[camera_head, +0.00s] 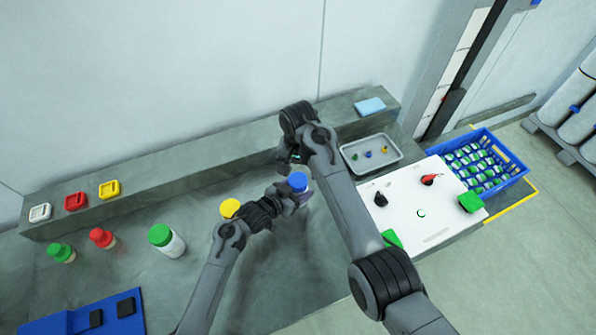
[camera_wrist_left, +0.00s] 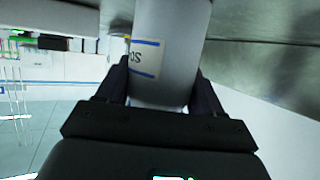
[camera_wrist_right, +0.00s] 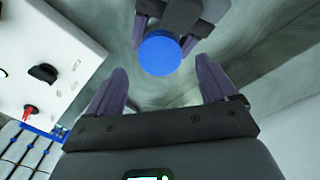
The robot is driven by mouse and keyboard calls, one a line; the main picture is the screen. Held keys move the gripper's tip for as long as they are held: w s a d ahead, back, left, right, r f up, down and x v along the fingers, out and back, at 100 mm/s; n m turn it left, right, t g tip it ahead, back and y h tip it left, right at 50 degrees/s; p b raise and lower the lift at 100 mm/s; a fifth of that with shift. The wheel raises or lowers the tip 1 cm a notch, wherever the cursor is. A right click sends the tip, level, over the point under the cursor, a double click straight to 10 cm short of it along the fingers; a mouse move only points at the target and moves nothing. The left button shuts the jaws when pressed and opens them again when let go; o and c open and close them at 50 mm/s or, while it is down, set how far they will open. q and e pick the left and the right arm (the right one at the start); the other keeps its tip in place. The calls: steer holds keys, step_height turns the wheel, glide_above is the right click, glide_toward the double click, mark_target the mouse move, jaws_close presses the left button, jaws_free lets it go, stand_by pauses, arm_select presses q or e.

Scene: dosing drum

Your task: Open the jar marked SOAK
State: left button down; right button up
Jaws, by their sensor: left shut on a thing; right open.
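The jar with a blue lid (camera_head: 298,181) has a white body (camera_wrist_left: 172,40), and part of its label (camera_wrist_left: 147,58) shows upside down in the left wrist view, with letters that look like the start of SOAK. My left gripper (camera_wrist_left: 162,82) is shut around the jar's body. My right gripper (camera_wrist_right: 160,68) is open, its fingers spread towards the blue lid, which also shows in the right wrist view (camera_wrist_right: 160,54). The lid is on the jar, beyond the right fingertips. In the head view my right arm hides part of the space around the right gripper (camera_head: 292,160).
Jars with yellow (camera_head: 230,208), green (camera_head: 160,235), red (camera_head: 101,237) and green (camera_head: 61,252) lids stand to the left. A grey tray (camera_head: 351,165) with small parts and a white panel (camera_head: 408,215) with knobs lie right. A blue crate (camera_head: 520,167) is beyond.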

arm_select(q)
steer(key=shift+c, duration=0.4)
jaws_free()
arm_select(e)
steer(key=shift+r+p, duration=0.75)
arm_select(q)
steer(key=v, duration=1.1)
arm_select(e)
steer(key=shift+o, duration=0.6)
